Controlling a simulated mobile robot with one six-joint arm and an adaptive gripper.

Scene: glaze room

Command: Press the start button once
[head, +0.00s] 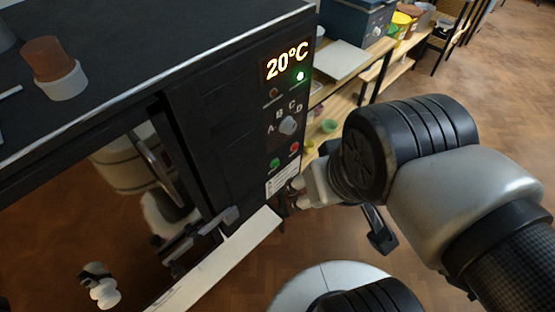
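The black kiln-like cabinet (225,130) has a control panel on its front, right of the handle. The panel has a green button (275,162) at lower left and a red button (294,148) beside it at upper right. Their labels are too small to read, so I cannot tell for certain which is start. A grey dial (287,125) marked A to D sits above them. The lit display (287,62) reads 20°C. My gripper (291,192) is close to the panel's lower edge, below the buttons. My wrist partly hides it, so its opening and any contact are unclear.
A green lamp (300,76) glows under the display; a red lamp (273,92) looks dim. A brown-and-white pot (55,68) stands on the cabinet top. A wooden shelf (372,75) with a blue box (355,22) stands behind. Open floor (490,90) lies right.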

